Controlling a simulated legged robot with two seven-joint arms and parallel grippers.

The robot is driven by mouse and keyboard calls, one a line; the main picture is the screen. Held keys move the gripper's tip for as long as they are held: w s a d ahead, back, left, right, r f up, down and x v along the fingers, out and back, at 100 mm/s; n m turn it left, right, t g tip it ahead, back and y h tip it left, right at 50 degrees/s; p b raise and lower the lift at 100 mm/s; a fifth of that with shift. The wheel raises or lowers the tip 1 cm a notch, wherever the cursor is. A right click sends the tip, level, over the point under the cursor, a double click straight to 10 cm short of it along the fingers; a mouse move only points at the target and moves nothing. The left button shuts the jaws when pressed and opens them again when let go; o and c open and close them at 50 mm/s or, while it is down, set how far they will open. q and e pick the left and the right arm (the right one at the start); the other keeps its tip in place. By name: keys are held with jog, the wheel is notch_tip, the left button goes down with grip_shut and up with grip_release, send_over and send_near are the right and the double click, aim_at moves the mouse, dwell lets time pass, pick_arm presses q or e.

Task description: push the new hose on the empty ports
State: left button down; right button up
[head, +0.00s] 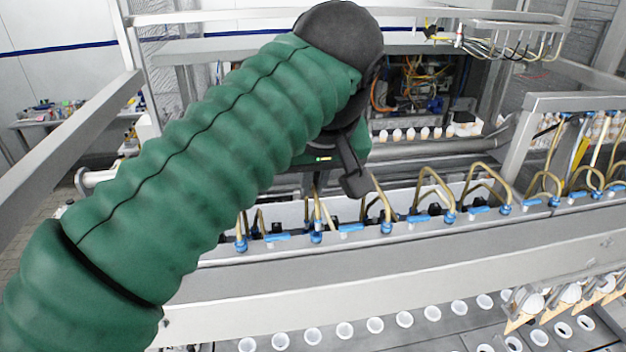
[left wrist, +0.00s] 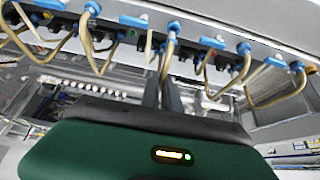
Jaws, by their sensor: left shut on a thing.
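My left gripper (head: 312,182) comes down over the row of blue ports, its fingers mostly hidden behind its own body. In the left wrist view its two dark fingers (left wrist: 163,84) are shut on a tan hose (left wrist: 166,52). That hose runs up to a blue port (left wrist: 177,9), also seen in the head view (head: 316,237); I cannot tell whether it is seated. Other tan hoses (head: 432,180) loop between blue ports (head: 449,217) along the rail. Which ports are empty is unclear. My right gripper is not in view.
A long grey metal beam (head: 420,270) runs in front of the ports. White cups (head: 375,325) line the conveyor below. Metal frame posts (head: 515,150) stand at the right. Wiring in an open cabinet (head: 415,85) shows behind. Neighbouring hoses stand close to the gripper.

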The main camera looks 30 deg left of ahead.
pick_arm(q)
jog(key=shift+a+f+b, duration=0.15)
jog(key=shift+f+b, duration=0.95)
jog(key=shift+f, duration=0.1)
dwell(0.8)
jog(key=c, duration=1.5)
grip_release()
jog(key=o, duration=0.3)
jog(key=shift+r+p, duration=2.4)
jog(key=shift+r, duration=0.15)
